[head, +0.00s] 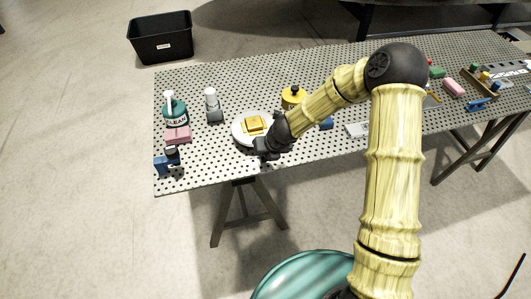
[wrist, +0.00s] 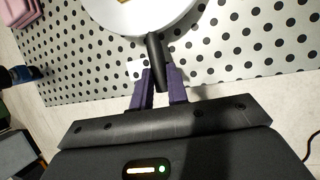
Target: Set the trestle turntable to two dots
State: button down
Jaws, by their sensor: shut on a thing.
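The turntable (head: 239,135) is a white round plate on the perforated trestle table, with a yellow block (head: 254,124) on top. In the wrist view the near part of the turntable (wrist: 135,15) shows at the top edge, and its black handle (wrist: 155,50) sticks out towards me. My gripper (wrist: 161,79) has its purple fingers on either side of the handle and is shut on it. In the head view my gripper (head: 268,148) is at the plate's front right edge. A small pale patch (wrist: 137,69) lies left of the handle; I cannot make out any dot marks on it.
Left on the trestle table (head: 195,160) are a green bottle (head: 175,110), a pink block (head: 178,135), a blue item (head: 166,162) and a grey-white bottle (head: 212,105). A yellow container (head: 292,97) stands behind my arm. A black bin (head: 160,38) is on the floor.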

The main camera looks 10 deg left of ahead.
jog(key=shift+w+a+r, duration=0.1)
jog(key=shift+a, duration=0.05)
jog(key=c, duration=1.4)
grip_release()
jog(key=shift+o, duration=0.2)
jog(key=p+v, duration=0.8)
jog(key=v, duration=0.9)
